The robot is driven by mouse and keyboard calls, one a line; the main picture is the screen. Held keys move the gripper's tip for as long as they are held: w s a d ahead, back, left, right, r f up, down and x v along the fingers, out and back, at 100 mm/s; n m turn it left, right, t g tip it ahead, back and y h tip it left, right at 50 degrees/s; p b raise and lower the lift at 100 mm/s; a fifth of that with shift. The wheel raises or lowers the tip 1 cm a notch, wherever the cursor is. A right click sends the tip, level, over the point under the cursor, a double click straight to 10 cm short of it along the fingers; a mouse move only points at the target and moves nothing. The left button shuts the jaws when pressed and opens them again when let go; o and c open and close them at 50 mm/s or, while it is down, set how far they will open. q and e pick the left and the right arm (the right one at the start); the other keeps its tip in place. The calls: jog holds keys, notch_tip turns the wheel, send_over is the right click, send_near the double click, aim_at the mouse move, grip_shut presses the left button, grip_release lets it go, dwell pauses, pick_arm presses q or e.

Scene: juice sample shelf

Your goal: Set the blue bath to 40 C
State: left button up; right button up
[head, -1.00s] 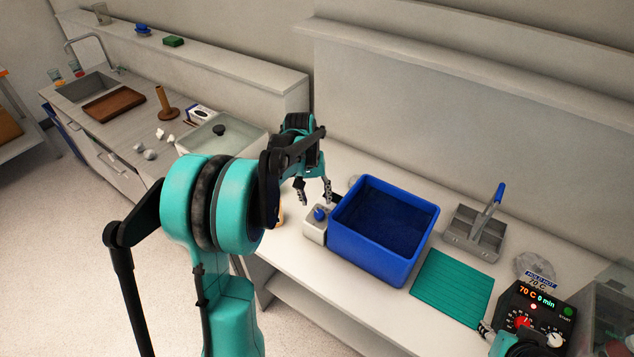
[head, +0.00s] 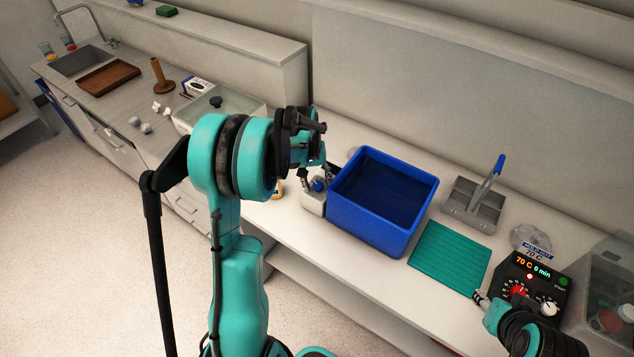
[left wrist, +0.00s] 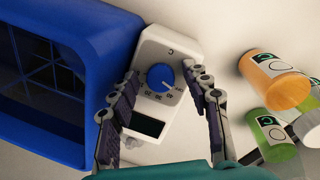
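The blue bath (head: 352,222) stands on the white bench, with a white control box (head: 312,203) at its left side. The box has a blue dial knob (left wrist: 160,77) with printed numbers, and its small display (left wrist: 146,124) looks dark. My left gripper (head: 316,178) is over the box. In the left wrist view my left gripper (left wrist: 165,82) is open, one finger on each side of the knob and box, apart from the knob. My right gripper (head: 480,298) is beside a black heater (head: 537,283) reading 70 C, 0 min; its opening is unclear.
Orange (left wrist: 272,80) and green-labelled (left wrist: 270,135) jars stand right of the box in the left wrist view. A green mat (head: 449,258) and a grey rack (head: 474,215) are right of the bath. A lidded basin (head: 222,115) is farther left.

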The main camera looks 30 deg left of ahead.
pick_arm(q)
grip_shut()
jog(key=shift+m+y+b, duration=0.3)
jog(key=shift+m+b, duration=0.15)
jog(key=shift+m, duration=0.85)
jog(key=shift+m+y+b, duration=0.3)
jog(key=shift+m+b, duration=0.05)
jog(key=shift+m, duration=1.15)
jog(key=shift+o, duration=1.2)
grip_release()
